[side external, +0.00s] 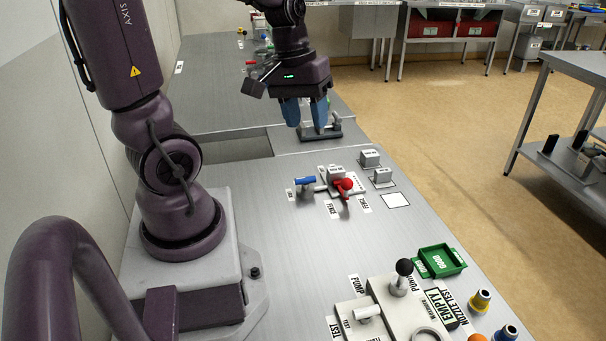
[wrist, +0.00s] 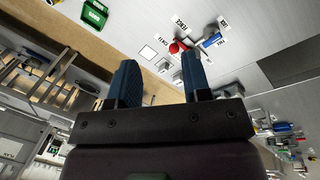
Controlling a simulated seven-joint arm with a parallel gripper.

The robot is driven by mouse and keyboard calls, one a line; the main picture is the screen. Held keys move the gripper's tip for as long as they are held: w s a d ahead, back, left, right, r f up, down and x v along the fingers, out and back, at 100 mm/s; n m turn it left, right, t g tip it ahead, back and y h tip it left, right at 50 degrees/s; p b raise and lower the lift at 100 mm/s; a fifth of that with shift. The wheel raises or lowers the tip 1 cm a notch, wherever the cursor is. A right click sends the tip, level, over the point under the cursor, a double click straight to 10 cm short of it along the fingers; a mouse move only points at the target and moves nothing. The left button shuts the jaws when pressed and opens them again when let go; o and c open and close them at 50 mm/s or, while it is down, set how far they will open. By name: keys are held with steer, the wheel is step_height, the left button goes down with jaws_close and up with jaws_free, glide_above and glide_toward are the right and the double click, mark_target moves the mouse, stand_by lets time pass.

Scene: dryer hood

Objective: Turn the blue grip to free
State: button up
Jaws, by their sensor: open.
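The blue grip (side external: 305,182) is a small lever handle on a mount on the steel bench, lying roughly level across its post. It also shows in the wrist view (wrist: 211,41), with small labels around it that are hard to read. A red lever (side external: 343,187) stands just right of it on a pale plate. My gripper (side external: 306,116) has blue fingers pointing down and is open and empty. It hangs above the bench beyond the blue grip, clear of it. In the wrist view, the space between the fingertips (wrist: 160,62) holds nothing.
Grey blocks (side external: 370,158) stand right of the red lever. A green tray (side external: 441,261) and a black-knobbed lever (side external: 403,268) are nearer the front. A grey fixture (side external: 333,131) sits close by my fingers. Bare bench lies left of the blue grip.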

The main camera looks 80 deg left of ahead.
steer(key=a+f+n+h, duration=0.1)
steer(key=a+f+n, duration=0.45)
steer(key=n, duration=0.25)
steer(key=n+t, duration=0.2)
steer(key=n, duration=1.2)
glide_toward(305, 183)
steer(key=s+r, duration=0.3)
steer(key=r, duration=0.1)
steer(key=w+a+n, duration=0.1)
steer(key=w+n, duration=0.1)
steer(key=n, duration=0.3)
steer(key=shift+t, duration=0.3)
steer(key=x, duration=1.2)
steer(key=shift+s+a+f, duration=0.2)
steer(key=shift+s+a, duration=0.05)
steer(key=shift+a, duration=0.1)
jaws_close()
